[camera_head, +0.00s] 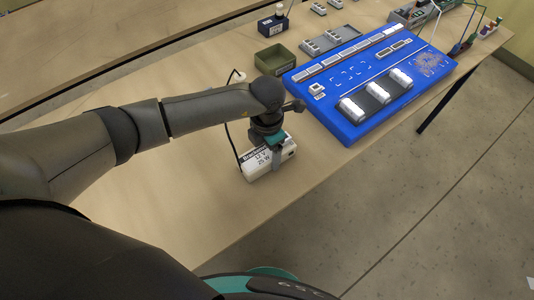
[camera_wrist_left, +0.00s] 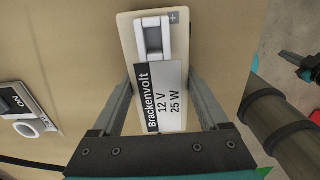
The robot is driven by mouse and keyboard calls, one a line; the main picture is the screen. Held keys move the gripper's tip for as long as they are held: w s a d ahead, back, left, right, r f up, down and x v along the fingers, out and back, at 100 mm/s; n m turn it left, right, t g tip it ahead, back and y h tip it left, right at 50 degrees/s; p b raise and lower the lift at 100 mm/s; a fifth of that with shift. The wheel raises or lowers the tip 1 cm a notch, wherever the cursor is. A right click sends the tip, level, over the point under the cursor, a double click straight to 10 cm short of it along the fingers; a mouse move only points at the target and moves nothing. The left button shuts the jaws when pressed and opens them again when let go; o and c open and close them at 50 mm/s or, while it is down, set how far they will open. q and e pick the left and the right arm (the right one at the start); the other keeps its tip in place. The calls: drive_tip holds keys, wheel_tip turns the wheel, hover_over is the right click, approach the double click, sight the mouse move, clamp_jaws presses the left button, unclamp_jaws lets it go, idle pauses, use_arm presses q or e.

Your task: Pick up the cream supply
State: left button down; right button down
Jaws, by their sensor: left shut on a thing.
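The cream supply (camera_head: 262,164) is a cream box with a label reading "Brackenvolt 12 V 25 W", near the table's front edge in the head view. It fills the middle of the left wrist view (camera_wrist_left: 167,75), with a grey part and a plus mark at its far end. My left gripper (camera_head: 273,148) comes down over it from above and is shut on it, one finger on each side (camera_wrist_left: 158,100). I cannot tell whether the supply is clear of the tabletop.
A blue board (camera_head: 345,117) with white modules lies to the right. An olive tray (camera_head: 275,59) and a grey tray (camera_head: 330,40) stand behind. A black cable (camera_head: 228,135) runs beside the supply. A switch module (camera_wrist_left: 22,110) shows at left in the wrist view. The table (camera_head: 190,200) is bare nearer me.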

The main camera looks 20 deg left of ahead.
use_arm(q)
drive_tip(key=shift+w+r, duration=0.1)
wheel_tip(320, 180, up, 20)
drive_tip(key=p, duration=0.2)
idle(0.5)
wheel_tip(320, 180, up, 5)
drive_tip(key=p, duration=0.4)
hover_over(267, 151)
drive_tip(key=shift+b, duration=0.3)
